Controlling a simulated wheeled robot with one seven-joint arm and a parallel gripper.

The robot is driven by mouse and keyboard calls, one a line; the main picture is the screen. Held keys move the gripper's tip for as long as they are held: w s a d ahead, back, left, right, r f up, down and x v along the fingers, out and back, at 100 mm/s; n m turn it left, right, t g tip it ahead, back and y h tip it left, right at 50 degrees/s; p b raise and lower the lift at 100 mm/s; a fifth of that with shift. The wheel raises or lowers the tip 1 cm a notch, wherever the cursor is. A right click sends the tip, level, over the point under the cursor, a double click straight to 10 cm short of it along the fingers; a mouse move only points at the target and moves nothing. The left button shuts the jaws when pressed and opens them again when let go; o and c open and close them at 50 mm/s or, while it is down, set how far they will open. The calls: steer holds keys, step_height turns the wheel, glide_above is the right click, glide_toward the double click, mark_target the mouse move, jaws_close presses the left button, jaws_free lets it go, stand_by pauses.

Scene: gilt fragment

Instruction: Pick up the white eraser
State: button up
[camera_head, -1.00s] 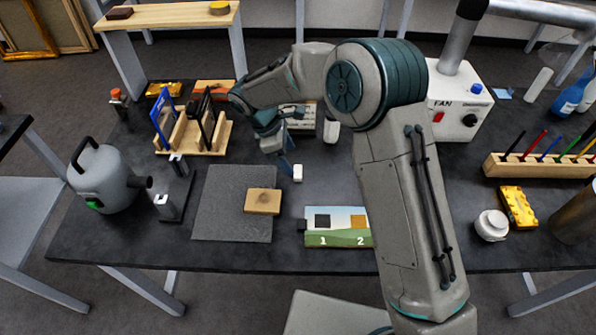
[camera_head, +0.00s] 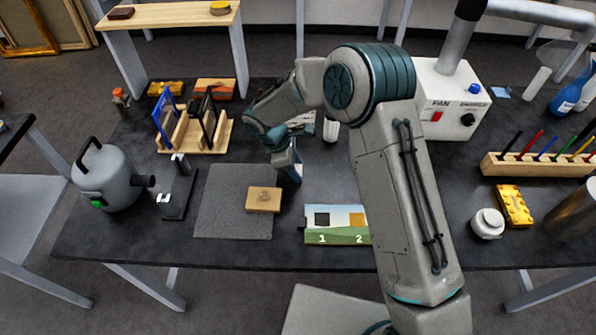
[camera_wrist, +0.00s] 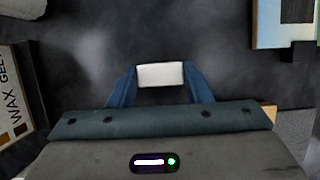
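The white eraser (camera_wrist: 160,75) is a small white block between the two blue fingertips of my gripper in the wrist view. It nearly fills the space between them. My gripper (camera_wrist: 160,80) has one finger at each side of the eraser. I cannot tell whether the fingers press on it or only stand beside it. In the head view my gripper (camera_head: 293,172) is low over the dark table, just right of the grey mat, and the eraser is hidden behind it.
The wooden block (camera_head: 263,200) lies on the grey mat (camera_head: 222,218) close to my gripper. A numbered board (camera_head: 337,237) lies nearer the front edge. A wooden rack (camera_head: 217,140) stands to the left. A box marked WAX GEL (camera_wrist: 18,95) shows in the wrist view.

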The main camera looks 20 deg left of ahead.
steer(key=shift+r, duration=0.15)
steer(key=shift+c, duration=0.4)
step_height(320, 180, up, 4)
steer(key=shift+d+b, duration=0.15)
steer(key=shift+b, duration=0.65)
steer(key=s+d+r+b, duration=0.2)
steer(key=d+r, duration=0.4)
steer(key=d, duration=0.4)
steer(key=shift+s+d+r, duration=0.35)
steer(key=shift+s+d, duration=0.05)
steer(key=shift+s, duration=0.25)
steer(key=shift+o, duration=1.2)
steer(key=shift+c, duration=0.4)
